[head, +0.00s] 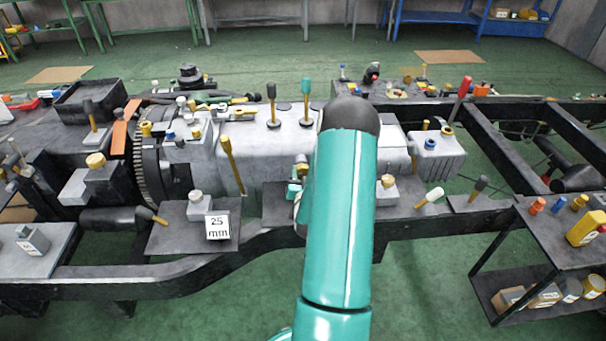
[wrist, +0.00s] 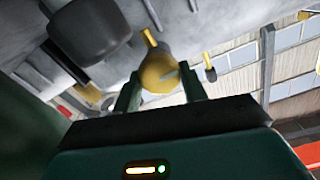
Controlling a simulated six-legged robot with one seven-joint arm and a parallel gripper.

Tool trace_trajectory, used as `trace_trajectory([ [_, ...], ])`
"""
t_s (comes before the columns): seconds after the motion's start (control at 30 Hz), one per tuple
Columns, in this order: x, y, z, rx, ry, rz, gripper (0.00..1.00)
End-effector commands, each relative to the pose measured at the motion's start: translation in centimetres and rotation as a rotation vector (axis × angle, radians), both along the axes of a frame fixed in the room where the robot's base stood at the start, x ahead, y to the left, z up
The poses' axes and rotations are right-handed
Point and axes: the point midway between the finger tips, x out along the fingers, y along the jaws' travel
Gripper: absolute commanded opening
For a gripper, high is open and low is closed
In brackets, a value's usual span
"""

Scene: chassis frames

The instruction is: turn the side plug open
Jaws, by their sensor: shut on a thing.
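The side plug (wrist: 158,71) is a rounded yellow knob with a narrow yellow stem above it, in the middle of the wrist view. My gripper (wrist: 160,83) has its two dark green fingers on either side of the knob and is shut on it. The plug sits against the grey casing (wrist: 205,20) in the wrist view. In the head view my teal arm covers the middle of the grey gearbox casing (head: 262,150), and it hides the grip and most of what lies behind it.
A black rounded part (wrist: 88,30) hangs close by on the left in the wrist view. In the head view, a yellow-handled lever (head: 231,165) and a plate with a "25 mm" sign (head: 218,227) stand left of my arm. The dark chassis rail (head: 420,225) runs across in front.

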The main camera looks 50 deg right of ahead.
Motion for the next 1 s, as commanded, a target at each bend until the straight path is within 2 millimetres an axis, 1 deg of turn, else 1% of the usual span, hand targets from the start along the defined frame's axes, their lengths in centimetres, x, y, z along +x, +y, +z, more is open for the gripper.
trace_trajectory([
  [0.17,0.09,0.08,0.02,-0.037,0.041,0.002,0.19],
  [0.37,0.16,0.14,0.02,-0.118,0.133,0.003,0.19],
  [1.0,0.29,0.24,0.0,-0.506,0.573,0.003,0.19],
])
